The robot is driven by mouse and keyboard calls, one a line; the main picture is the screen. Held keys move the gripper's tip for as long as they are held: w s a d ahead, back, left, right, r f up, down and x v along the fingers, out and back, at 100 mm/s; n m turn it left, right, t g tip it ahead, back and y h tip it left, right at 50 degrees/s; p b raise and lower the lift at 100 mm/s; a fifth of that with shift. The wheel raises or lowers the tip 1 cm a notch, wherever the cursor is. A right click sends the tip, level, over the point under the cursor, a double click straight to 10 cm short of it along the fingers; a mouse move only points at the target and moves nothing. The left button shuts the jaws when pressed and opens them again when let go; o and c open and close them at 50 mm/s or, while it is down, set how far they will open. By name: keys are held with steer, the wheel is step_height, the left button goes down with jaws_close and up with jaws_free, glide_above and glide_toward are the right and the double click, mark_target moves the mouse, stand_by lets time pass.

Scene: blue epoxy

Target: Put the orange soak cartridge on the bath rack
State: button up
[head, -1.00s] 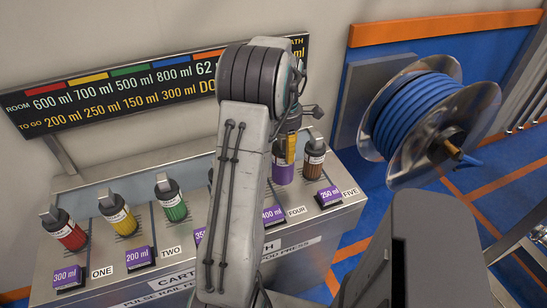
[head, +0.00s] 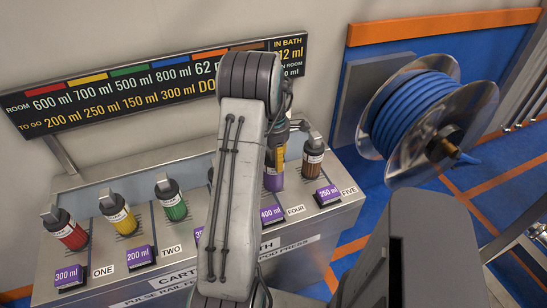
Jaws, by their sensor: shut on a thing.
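My gripper (head: 277,157) is mostly hidden behind my arm, low over the right part of the cartridge rack.
Red (head: 71,236), yellow (head: 122,222) and green (head: 174,208) cartridges stand tilted on the left. A brown cartridge (head: 312,165) stands close on the right. Purple volume tags (head: 327,194) line the front. A blue hose reel (head: 405,115) hangs at right.

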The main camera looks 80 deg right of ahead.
steer(key=shift+f, duration=0.15)
steer(key=o, duration=1.2)
steer(key=shift+o, duration=0.2)
step_height(320, 180, up, 12)
steer(key=shift+r, duration=0.2)
